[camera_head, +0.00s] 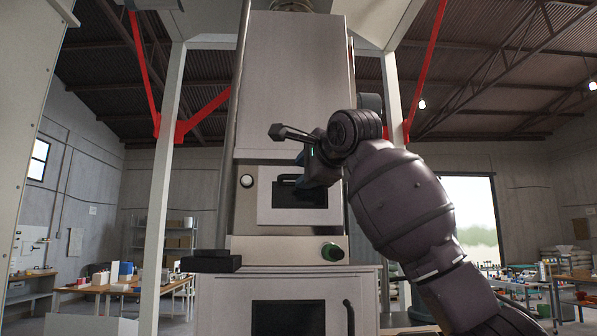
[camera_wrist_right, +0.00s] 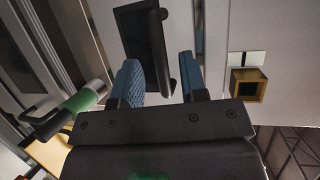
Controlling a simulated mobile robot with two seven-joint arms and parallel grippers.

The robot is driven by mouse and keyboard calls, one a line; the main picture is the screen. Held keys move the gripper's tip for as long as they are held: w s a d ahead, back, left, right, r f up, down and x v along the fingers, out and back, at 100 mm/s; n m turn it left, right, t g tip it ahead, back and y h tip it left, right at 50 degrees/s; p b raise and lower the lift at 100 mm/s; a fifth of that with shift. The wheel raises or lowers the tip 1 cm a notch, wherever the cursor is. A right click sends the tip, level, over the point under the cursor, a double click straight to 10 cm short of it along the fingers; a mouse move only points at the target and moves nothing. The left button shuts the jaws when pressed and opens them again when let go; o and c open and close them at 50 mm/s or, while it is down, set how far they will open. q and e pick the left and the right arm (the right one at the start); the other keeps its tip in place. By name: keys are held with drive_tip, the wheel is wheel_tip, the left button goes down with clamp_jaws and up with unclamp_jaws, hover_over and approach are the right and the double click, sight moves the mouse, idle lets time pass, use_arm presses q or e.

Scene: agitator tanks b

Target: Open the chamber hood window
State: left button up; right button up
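The chamber hood (camera_head: 293,85) is a tall grey-white cabinet in the middle of the head view. Its lower front panel holds a small dark window (camera_head: 300,196) with a black handle (camera_head: 288,178) along its top. The window looks shut, flush with the panel. My right gripper (camera_head: 303,162) is in front of the window's upper right and covers part of it. In the right wrist view, the blue fingers of my right gripper (camera_wrist_right: 160,78) are open, with the black handle (camera_wrist_right: 159,42) in the gap between them. I cannot tell whether they touch it. My left gripper is not in view.
A lower door (camera_head: 288,318) has an upright black handle. Pale posts (camera_head: 164,160) with red braces flank the cabinet. Cluttered tables stand far behind.

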sight(301, 194)
drive_tip(key=shift+p+x, duration=0.45)
drive_tip(key=shift+x, duration=1.35)
drive_tip(key=shift+s, duration=0.1)
drive_tip(key=shift+c, duration=0.3)
clamp_jaws()
